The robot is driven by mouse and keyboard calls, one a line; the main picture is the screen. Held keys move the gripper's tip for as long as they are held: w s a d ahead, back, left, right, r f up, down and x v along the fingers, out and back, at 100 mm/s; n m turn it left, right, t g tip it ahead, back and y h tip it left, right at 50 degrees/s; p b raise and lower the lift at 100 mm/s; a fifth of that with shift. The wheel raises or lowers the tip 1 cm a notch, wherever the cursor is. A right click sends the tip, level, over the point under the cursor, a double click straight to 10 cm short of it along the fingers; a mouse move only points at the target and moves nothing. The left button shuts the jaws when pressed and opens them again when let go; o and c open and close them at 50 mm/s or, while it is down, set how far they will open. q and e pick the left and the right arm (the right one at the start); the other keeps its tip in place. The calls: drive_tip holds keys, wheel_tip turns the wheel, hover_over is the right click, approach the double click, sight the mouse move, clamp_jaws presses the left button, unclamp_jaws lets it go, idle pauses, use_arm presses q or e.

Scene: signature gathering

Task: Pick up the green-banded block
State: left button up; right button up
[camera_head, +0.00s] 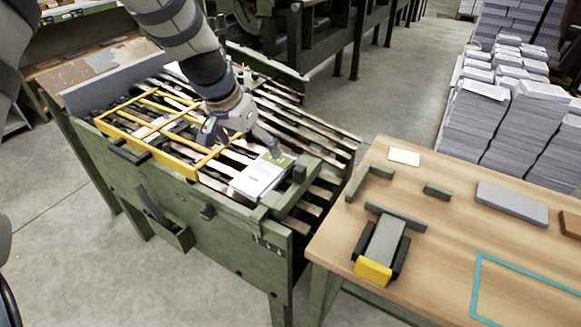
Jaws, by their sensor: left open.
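The green-banded block (255,181) is a flat white stack with a green band at its far right end. It lies on the slatted top of the green machine, near its right front corner. My left gripper (241,142) is open, with its fingers spread wide, just above and behind the block. One fingertip is close to the green band; I cannot tell whether it touches. Nothing shows between the fingers. My right gripper is out of view.
A yellow frame (150,149) lies across the slats left of the block. Green stops (299,173) stand at the block's right. A wooden table (430,235) at right holds a grey and yellow clamp-like device (381,249), small blocks and a teal outline. Paper stacks (485,118) stand behind.

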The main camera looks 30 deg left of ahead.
sight(265, 170)
use_arm(q)
drive_tip(key=x, duration=0.4)
drive_tip(key=b+x, duration=0.1)
drive_tip(key=x, duration=0.3)
drive_tip(key=b+x, duration=0.1)
drive_tip(key=x, duration=0.3)
drive_tip(key=shift+a, duration=0.35)
drive_tip(key=shift+r, duration=0.1)
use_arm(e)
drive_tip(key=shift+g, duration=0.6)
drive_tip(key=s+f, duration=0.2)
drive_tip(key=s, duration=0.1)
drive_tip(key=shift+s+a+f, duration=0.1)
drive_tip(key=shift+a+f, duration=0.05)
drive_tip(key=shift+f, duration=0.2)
use_arm(q)
drive_tip(key=c, duration=1.4)
